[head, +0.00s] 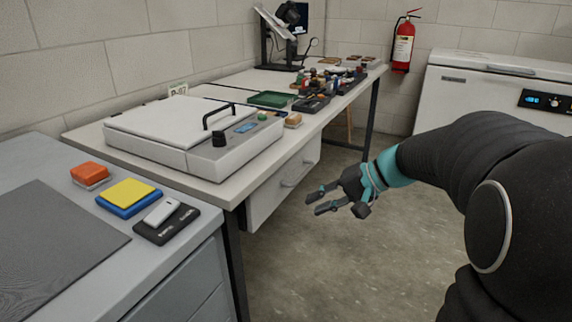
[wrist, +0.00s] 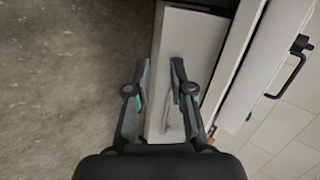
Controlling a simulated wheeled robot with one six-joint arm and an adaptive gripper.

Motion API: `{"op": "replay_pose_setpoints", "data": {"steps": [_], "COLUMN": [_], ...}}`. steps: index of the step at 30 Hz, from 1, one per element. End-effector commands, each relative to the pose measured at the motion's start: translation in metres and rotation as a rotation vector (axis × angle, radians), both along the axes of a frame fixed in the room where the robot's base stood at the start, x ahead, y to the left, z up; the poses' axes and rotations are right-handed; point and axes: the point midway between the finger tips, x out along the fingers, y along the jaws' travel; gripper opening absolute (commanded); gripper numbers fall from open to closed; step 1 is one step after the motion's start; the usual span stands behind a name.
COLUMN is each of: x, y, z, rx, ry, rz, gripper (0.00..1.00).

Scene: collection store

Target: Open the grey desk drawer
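The grey desk drawer (head: 270,199) hangs under the top of the long white desk, and it looks shut. Its bar handle (head: 297,174) is on the front face. My gripper (head: 318,200) is in front of the drawer, a little right of and below the handle in the head view, apart from it. In the wrist view my gripper (wrist: 160,66) is open and empty, its fingers spread over the pale drawer front (wrist: 193,38). The curved handle (wrist: 167,112) shows between the fingers, partly beside the right one. The depth gap to it is hard to judge.
The white desk (head: 250,165) carries a lidded white machine (head: 190,130) and many small items. A grey cabinet (head: 185,285) stands at the near left. A white chest (head: 470,95) and fire extinguisher (head: 402,46) are at the back right. The concrete floor (head: 345,265) is clear.

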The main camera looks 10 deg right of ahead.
Motion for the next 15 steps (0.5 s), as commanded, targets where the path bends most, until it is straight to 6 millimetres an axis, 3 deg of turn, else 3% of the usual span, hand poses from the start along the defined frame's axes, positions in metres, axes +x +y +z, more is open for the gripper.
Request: {"op": "replay_pose_setpoints", "data": {"steps": [1, 6, 10, 15], "x": [0.02, 0.075, 0.102, 0.118], "y": [-0.015, -0.059, -0.091, -0.113], "z": [-0.008, -0.013, -0.017, -0.019], "rx": [0.065, 0.258, 0.357, 0.417], "ry": [-0.008, -0.088, -0.147, -0.193], "rz": [-0.03, -0.114, -0.169, -0.204], "gripper": [0.22, 0.22, 0.22, 0.22]}}
